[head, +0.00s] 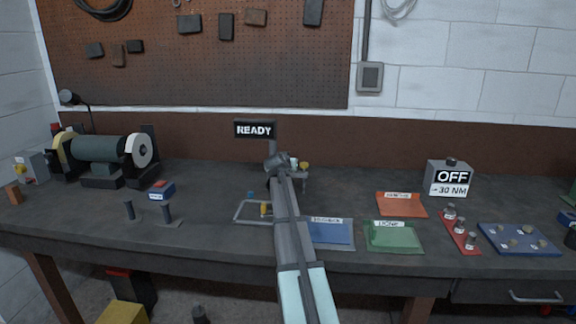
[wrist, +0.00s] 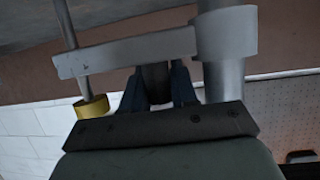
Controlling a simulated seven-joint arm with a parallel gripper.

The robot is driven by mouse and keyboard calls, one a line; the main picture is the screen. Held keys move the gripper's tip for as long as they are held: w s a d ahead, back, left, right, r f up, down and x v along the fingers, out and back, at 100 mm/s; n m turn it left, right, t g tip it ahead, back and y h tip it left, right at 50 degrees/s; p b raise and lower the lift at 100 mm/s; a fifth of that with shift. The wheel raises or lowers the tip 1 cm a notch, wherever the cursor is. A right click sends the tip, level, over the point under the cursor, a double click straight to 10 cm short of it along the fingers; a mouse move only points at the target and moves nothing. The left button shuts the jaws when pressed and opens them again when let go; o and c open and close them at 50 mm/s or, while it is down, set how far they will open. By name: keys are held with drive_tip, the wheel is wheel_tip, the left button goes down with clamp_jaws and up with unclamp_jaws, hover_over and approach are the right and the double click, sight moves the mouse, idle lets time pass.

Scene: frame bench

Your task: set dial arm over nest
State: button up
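The dial arm (wrist: 125,52) is a grey flat bar in the wrist view. Its right end meets a collar on a grey upright post (wrist: 226,50). Near its left end a thin rod passes through, with a yellow cap (wrist: 92,108). In the head view the yellow cap (head: 304,165) shows just right of my gripper (head: 283,168), under the READY sign (head: 255,129). My gripper's two dark blue fingers (wrist: 156,86) stand apart at the bar's middle, one on each side of a dark rounded piece. Whether they grip it is unclear. I cannot make out the nest.
A wire frame (head: 240,217) lies left of my arm, with a small yellow piece by it. Blue (head: 332,236), green (head: 394,238) and orange (head: 401,206) trays lie to the right. A bench grinder (head: 98,149) stands at left; an OFF box (head: 449,177) stands at back right.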

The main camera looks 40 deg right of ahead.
clamp_jaws()
drive_tip(key=shift+s+a+m+h, duration=0.1)
drive_tip(key=shift+m+h, duration=0.2)
drive_tip(key=m+g+h, duration=0.1)
drive_tip(key=g, duration=0.1)
drive_tip(key=s+a+m+g+h, duration=0.1)
drive_tip(key=m+g, duration=0.1)
drive_tip(key=shift+a, duration=0.1)
drive_tip(key=shift+s+a+m+g+y, duration=0.25)
drive_tip(key=shift+a+m+g, duration=0.65)
drive_tip(key=shift+m+g, duration=1.2)
drive_tip(key=shift+s+a+m+g+y, duration=0.1)
drive_tip(key=shift+a+m+g+y, duration=0.6)
drive_tip(key=shift+m+g, duration=1.35)
drive_tip(key=shift+s+a+m+g+y, duration=0.15)
drive_tip(key=shift+a+m+g, duration=0.95)
drive_tip(key=shift+m+g, duration=0.95)
